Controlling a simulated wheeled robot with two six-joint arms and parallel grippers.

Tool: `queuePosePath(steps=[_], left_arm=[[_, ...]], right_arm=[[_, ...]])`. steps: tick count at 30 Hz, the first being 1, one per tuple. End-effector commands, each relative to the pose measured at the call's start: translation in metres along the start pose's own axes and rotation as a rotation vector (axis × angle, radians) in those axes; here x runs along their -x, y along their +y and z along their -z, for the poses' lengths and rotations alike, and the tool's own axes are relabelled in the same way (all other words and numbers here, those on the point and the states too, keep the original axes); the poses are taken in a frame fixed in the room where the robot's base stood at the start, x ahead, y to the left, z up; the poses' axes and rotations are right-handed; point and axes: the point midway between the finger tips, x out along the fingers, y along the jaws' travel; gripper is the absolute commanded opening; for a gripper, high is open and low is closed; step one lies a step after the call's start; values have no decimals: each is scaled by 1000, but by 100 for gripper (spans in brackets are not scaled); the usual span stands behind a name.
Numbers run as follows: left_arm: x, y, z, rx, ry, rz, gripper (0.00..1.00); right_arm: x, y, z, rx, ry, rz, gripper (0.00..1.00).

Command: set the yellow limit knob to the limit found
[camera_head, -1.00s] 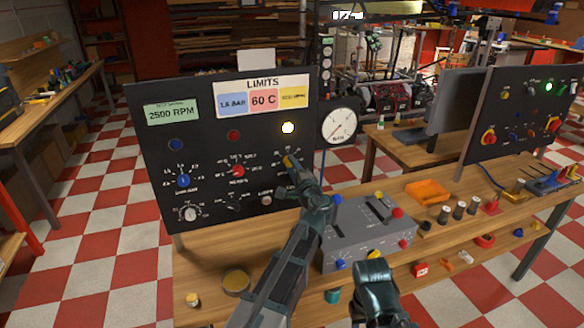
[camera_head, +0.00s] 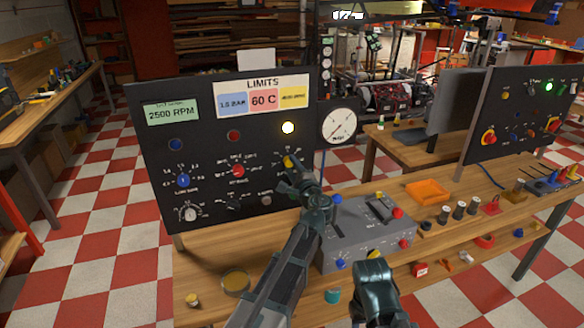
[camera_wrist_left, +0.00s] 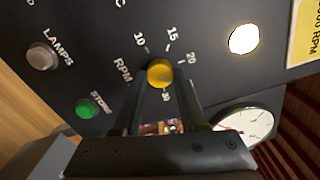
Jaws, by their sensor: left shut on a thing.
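The yellow limit knob (camera_wrist_left: 160,73) sits on the black panel (camera_head: 215,215), marked RPM with a scale around it. It also shows in the head view (camera_head: 289,162). My left gripper (camera_wrist_left: 160,88) is shut on the knob, with a finger on each side. The knob's pointer is too small to read. A yellow limit card (camera_head: 293,94) under LIMITS carries an RPM figure too blurred to read surely. My right gripper (camera_head: 376,290) is low in front of the grey box; its jaws are not clear.
The blue knob (camera_head: 183,180) and red knob (camera_head: 238,170) are to the left on the panel. A round gauge (camera_head: 339,126) is at its right edge. A grey control box (camera_head: 365,235) stands on the bench close to my left arm.

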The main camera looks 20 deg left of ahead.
Motion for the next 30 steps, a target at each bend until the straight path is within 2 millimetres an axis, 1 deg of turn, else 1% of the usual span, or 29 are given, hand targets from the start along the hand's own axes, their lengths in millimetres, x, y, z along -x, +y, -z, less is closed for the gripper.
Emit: queuePosePath(steps=[1, 5, 6, 14, 17, 20, 30], left_arm=[[1, 1, 0, 3, 2, -2, 45], [1, 1, 0, 3, 1, -1, 69], [1, 1, 0, 2, 1, -1, 72], [1, 0, 0, 2, 1, -1, 72], [8, 0, 0, 2, 2, 0, 72], [23, 1, -1, 2, 3, 0, 72], [96, 1, -1, 2, 4, 0, 72]], right_arm=[[0, 0, 0, 0, 0, 0, 50], [0, 0, 0, 0, 0, 0, 50], [0, 0, 0, 0, 0, 0, 50], [0, 0, 0, 0, 0, 0, 50], [0, 0, 0, 0, 0, 0, 50], [0, 0, 0, 0, 0, 0, 50], [0, 0, 0, 0, 0, 0, 50]])
